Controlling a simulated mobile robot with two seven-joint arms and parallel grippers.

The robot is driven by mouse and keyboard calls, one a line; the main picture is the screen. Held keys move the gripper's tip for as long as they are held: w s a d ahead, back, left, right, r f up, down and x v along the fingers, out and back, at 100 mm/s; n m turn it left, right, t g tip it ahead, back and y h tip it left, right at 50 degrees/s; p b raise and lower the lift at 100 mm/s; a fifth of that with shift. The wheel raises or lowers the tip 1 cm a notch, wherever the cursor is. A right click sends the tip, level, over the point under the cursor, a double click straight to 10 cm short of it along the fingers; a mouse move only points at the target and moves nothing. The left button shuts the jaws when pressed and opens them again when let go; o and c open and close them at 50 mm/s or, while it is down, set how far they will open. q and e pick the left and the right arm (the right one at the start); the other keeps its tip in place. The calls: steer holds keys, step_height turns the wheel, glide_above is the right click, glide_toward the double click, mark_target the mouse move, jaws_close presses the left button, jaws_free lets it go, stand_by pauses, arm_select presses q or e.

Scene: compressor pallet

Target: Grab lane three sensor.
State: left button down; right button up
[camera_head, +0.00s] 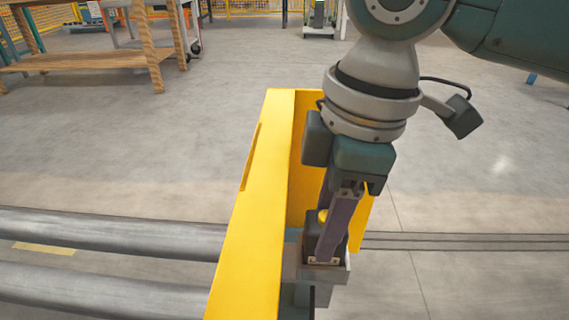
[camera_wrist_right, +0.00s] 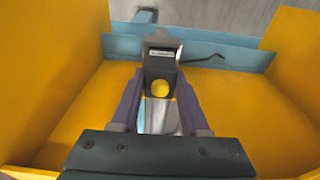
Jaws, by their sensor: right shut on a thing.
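My right gripper (camera_head: 326,256) reaches down at the right side of a yellow guard (camera_head: 256,215). In the right wrist view, its two purple fingers (camera_wrist_right: 160,80) are shut on a small dark sensor (camera_wrist_right: 160,63) with a round yellow face. In the head view the sensor is mostly hidden behind the fingers. A grey metal bracket (camera_head: 322,276) shows just below the fingertips. I cannot tell whether the sensor still touches this bracket. My left gripper is not in view.
Yellow walls (camera_wrist_right: 55,60) stand close on both sides of the gripper in the wrist view, with a blue rail (camera_wrist_right: 225,56) beyond. Grey rollers (camera_head: 110,235) lie left of the guard. A wooden bench (camera_head: 100,60) stands at the back left. Open floor (camera_head: 470,150) lies right.

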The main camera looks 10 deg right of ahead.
jaws_close()
